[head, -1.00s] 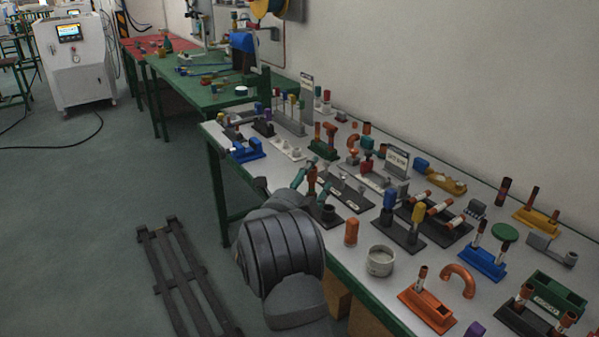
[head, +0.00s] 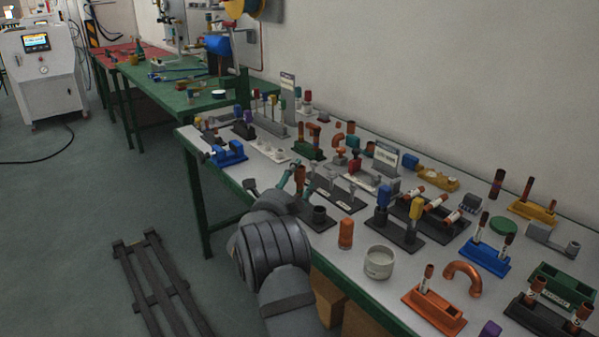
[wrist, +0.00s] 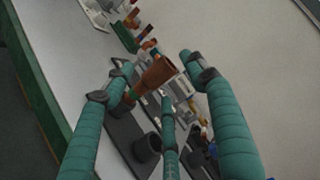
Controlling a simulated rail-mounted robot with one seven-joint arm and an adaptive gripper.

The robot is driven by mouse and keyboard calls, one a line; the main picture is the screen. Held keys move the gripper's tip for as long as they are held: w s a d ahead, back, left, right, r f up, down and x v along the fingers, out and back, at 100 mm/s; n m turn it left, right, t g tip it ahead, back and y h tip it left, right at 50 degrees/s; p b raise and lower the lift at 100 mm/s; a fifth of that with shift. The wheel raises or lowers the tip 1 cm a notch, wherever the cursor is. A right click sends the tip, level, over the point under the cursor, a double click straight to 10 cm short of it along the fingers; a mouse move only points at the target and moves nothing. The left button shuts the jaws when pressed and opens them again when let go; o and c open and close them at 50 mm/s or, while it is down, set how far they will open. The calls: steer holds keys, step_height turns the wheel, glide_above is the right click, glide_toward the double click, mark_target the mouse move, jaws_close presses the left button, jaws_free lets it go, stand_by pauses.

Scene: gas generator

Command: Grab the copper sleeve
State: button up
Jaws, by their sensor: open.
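A copper-coloured sleeve (wrist: 151,78) stands tilted in the wrist view, its wide open end toward the top. In the head view it is an upright brown-orange tube (head: 299,179) by a dark stand. My gripper (wrist: 158,66) has teal padded fingers, spread open. In the wrist view the sleeve lies between the left and right fingers, close to the left one; contact cannot be told. A further finger is low in the middle. In the head view my gripper (head: 289,180) is at the bench's front edge, its fingers beside the sleeve.
A black cup (wrist: 147,147) on a dark base stands below the sleeve in the wrist view. An orange cylinder (head: 346,233) and a white pot (head: 379,262) stand to the right. Stands with upright parts crowd the white bench. Floor space left of the bench holds a dark rack (head: 160,285).

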mark_target(298, 177)
steer(key=x, duration=0.3)
steer(key=shift+w+p, duration=0.3)
steer(key=shift+d, duration=0.1)
steer(key=shift+c, duration=1.3)
steer(key=c, duration=1)
